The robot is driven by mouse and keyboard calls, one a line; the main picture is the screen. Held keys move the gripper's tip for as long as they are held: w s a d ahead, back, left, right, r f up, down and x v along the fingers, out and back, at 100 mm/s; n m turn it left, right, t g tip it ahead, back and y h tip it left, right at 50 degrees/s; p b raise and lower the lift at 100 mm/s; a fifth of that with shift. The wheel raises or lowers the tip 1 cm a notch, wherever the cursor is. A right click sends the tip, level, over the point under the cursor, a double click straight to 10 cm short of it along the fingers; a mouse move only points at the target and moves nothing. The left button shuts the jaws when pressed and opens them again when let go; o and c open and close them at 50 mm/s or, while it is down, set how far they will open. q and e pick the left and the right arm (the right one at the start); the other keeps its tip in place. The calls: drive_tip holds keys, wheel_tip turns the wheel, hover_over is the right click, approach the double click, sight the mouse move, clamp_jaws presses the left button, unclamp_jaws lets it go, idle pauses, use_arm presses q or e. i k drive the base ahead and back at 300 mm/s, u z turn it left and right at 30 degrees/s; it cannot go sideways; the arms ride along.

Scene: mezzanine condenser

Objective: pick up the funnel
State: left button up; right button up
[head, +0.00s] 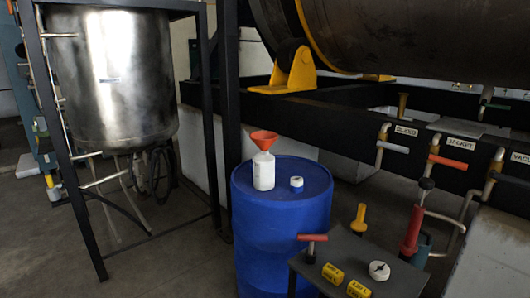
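An orange-red funnel (264,139) sits upright in the mouth of a white bottle (263,171). The bottle stands on top of a blue drum (270,235). A small white cap (296,183) with a blue centre lies on the drum top to the right of the bottle. Neither of my grippers shows in the head view.
A dark table (375,258) beside the drum's right holds a red-handled tool (312,245), two yellow blocks (333,273) and a white round piece (379,270). A steel tank (110,80) in a black frame stands left. Valves and pipes (447,162) line the dark beam at right.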

sight(263, 140)
drive_tip(key=u, duration=0.1)
drive_tip(key=i, duration=1.15)
drive_tip(key=z, duration=0.4)
